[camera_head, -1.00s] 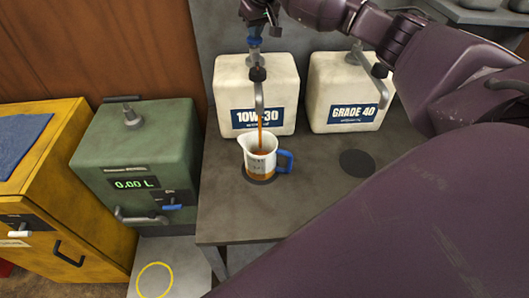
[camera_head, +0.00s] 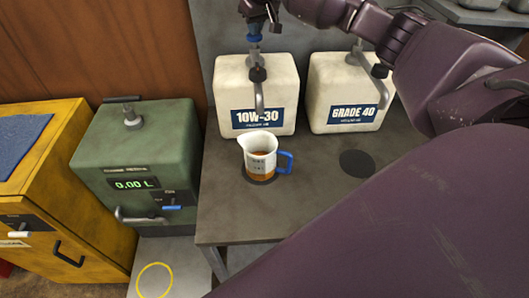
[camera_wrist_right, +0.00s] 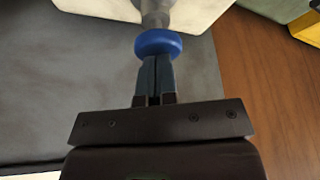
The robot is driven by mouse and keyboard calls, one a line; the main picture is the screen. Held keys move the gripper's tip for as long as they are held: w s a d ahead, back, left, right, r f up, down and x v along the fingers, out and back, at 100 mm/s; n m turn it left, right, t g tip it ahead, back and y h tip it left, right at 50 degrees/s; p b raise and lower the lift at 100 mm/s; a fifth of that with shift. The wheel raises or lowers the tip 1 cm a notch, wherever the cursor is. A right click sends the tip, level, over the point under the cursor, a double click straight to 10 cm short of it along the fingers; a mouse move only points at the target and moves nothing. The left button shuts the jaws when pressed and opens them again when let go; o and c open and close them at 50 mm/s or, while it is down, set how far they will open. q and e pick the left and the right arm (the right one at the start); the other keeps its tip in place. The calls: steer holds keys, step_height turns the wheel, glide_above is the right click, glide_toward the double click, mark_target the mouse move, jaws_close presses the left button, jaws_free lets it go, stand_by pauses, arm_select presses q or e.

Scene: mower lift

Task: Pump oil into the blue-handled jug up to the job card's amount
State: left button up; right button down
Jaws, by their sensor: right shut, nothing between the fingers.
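The blue-handled jug (camera_head: 260,160) stands upright on a dark round spot on the grey bench, under the spout of the 10W-30 container (camera_head: 278,75). Brown oil shows in its lower part; no stream falls from the spout. The exact level is too small to read. My right gripper (camera_head: 254,32) is above that container's pump. In the right wrist view its shut, empty fingers (camera_wrist_right: 155,80) are at the pump's blue collar (camera_wrist_right: 158,43); I cannot tell whether they touch it. My left gripper is not in view. No job card can be made out.
A GRADE 40 container (camera_head: 330,105) with its own spout stands to the right, behind an empty dark spot (camera_head: 357,163). A green machine (camera_head: 140,165) reading 0.00 L and a yellow cabinet (camera_head: 60,195) stand left. My right arm covers the bench's right side.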

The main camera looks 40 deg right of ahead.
steer(key=shift+r, duration=2.6)
steer(key=shift+f, duration=0.25)
steer(key=shift+f, duration=0.35)
steer(key=shift+f, duration=0.35)
